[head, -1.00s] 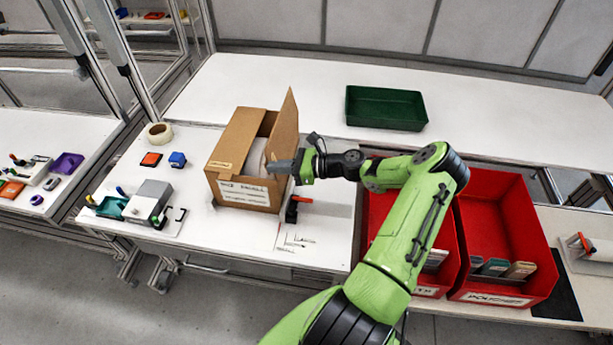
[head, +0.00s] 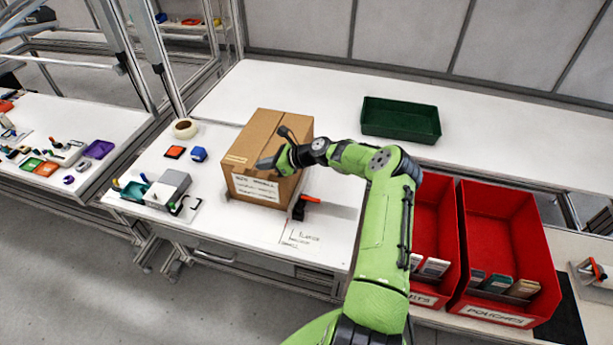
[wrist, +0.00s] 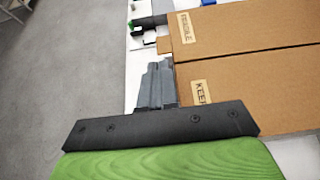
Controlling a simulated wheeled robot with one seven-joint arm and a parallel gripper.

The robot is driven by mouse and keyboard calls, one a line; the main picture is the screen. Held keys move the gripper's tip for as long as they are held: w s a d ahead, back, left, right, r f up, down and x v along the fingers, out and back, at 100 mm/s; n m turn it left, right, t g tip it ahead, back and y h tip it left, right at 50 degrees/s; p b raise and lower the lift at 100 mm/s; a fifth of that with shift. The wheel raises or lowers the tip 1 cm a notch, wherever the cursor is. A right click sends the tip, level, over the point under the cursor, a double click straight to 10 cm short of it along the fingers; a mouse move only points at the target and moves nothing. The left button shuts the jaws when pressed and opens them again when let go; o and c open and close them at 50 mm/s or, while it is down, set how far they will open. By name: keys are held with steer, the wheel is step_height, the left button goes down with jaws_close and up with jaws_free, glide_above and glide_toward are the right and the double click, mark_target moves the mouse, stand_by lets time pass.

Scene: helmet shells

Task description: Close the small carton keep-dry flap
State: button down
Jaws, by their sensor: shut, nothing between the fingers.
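The small brown carton (head: 259,187) stands on the white bench in the head view, with a white label on its front. Its top looks closed. The keep-dry flap (head: 292,128) lies down flat or nearly so beside the other flap. In the wrist view this flap (wrist: 255,85) carries a partly hidden "KEEP" label and meets the "FRAGILE" flap (wrist: 240,28) along a seam. My gripper (head: 263,164) is shut and empty at the carton's front top edge. In the wrist view its fingers (wrist: 156,72) lie beside the flap's edge; I cannot tell whether they touch it.
A tape roll (head: 184,129), a blue block (head: 199,154) and a grey device (head: 168,190) are to the left. A green tray (head: 400,120) sits behind; red bins (head: 507,240) stand at the right.

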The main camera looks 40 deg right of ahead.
mark_target(262, 176)
steer(key=shift+w+a+f, duration=0.35)
steer(key=shift+f, duration=0.15)
steer(key=shift+w+f+g+h, duration=0.15)
steer(key=shift+f+g+h, duration=0.3)
steer(key=shift+g, duration=0.25)
steer(key=shift+w+a+f, duration=0.15)
steer(key=shift+f, duration=0.3)
steer(key=shift+r, duration=0.1)
steer(key=shift+r+p, duration=0.85)
steer(key=shift+r, duration=0.3)
step_height(262, 176, up, 13)
steer(key=shift+a+p, duration=0.15)
steer(key=shift+p, duration=0.3)
